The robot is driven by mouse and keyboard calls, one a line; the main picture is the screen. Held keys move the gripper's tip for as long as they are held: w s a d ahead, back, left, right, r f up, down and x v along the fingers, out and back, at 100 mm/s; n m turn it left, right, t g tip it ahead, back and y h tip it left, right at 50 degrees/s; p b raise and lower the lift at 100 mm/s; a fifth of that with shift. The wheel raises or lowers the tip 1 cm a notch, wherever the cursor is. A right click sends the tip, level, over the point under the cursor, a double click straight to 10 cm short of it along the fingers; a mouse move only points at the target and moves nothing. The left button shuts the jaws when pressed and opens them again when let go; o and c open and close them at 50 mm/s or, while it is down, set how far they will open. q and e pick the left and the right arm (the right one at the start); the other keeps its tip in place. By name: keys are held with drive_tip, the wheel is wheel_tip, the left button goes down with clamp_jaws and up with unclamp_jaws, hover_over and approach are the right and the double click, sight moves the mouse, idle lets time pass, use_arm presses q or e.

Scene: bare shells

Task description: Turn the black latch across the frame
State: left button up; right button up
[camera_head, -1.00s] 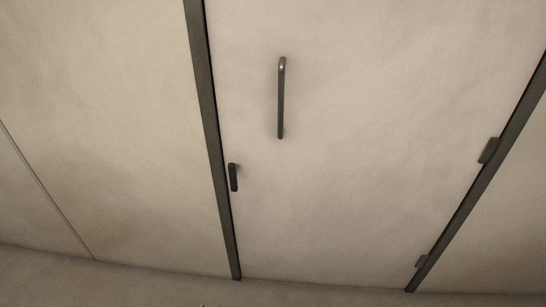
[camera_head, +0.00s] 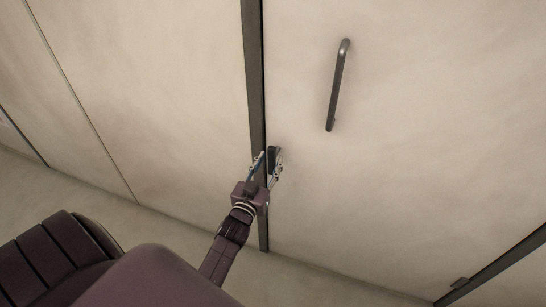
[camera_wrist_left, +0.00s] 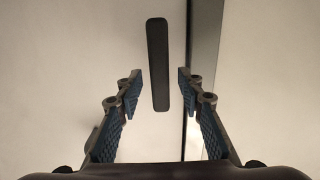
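The black latch (camera_head: 272,158) is a short dark bar on the pale door, close to the dark frame post (camera_head: 254,80) in the head view. It hangs upright, beside the post and not across it. In the left wrist view the latch (camera_wrist_left: 158,62) stands near vertical, its lower end between the fingertips. My left gripper (camera_head: 267,163) is at the latch, its fingers apart on either side of it. The left wrist view shows the open fingers (camera_wrist_left: 158,85) with a gap on each side of the latch. My right gripper is not in view.
A long dark handle (camera_head: 338,85) is fixed on the door above and right of the latch. Plain wall panels (camera_head: 160,90) lie left of the post, and the floor (camera_head: 185,240) is bare.

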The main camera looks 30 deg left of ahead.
use_arm(q)
drive_tip(key=shift+x, duration=0.95)
clamp_jaws()
